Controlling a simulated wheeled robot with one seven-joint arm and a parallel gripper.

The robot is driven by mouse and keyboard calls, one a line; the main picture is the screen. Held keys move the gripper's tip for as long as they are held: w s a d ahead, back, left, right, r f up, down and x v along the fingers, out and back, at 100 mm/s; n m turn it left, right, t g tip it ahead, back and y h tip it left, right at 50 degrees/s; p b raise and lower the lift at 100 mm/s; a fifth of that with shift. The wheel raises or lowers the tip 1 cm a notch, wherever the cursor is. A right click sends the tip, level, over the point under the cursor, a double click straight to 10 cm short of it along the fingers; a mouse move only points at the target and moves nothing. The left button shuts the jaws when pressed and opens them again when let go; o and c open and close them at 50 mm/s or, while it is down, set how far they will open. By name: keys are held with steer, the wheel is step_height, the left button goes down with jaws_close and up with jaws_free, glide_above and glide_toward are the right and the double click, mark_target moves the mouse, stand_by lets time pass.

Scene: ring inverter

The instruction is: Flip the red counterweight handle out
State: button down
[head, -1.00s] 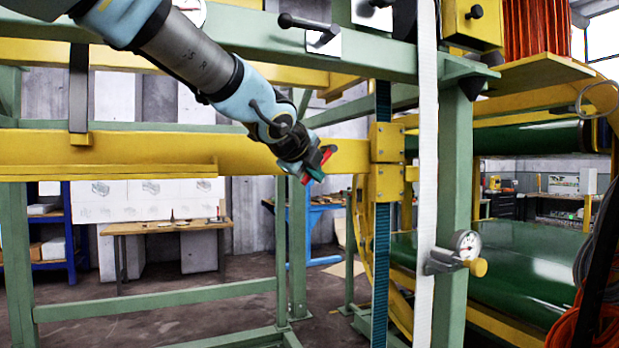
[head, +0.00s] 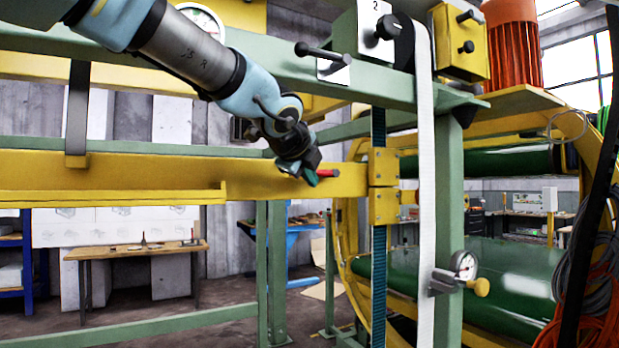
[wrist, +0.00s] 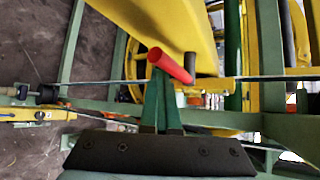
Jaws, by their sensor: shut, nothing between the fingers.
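The red counterweight handle (head: 328,173) sticks out at the right end of the yellow beam (head: 130,178) in the head view. In the wrist view the red handle (wrist: 172,67) is a short red rod lying slantwise at the tips of my fingers. My gripper (head: 312,179) is at the handle's left end in the head view. Its green fingers (wrist: 160,90) are together and hold nothing. Whether they touch the handle cannot be told.
A blue strap (head: 378,230) and a white strap (head: 424,180) hang right of my gripper. A black lever (head: 322,54) sits on the upper green beam. Below the yellow beam is open space.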

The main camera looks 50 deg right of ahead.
steer(key=shift+w+r, duration=0.1)
steer(key=shift+r, duration=0.9)
step_height(320, 180, down, 6)
steer(key=b, duration=0.4)
steer(key=s+a+r, duration=0.2)
steer(key=s+r, duration=0.5)
steer(key=shift+a+r, duration=0.35)
steer(key=shift+r, duration=0.05)
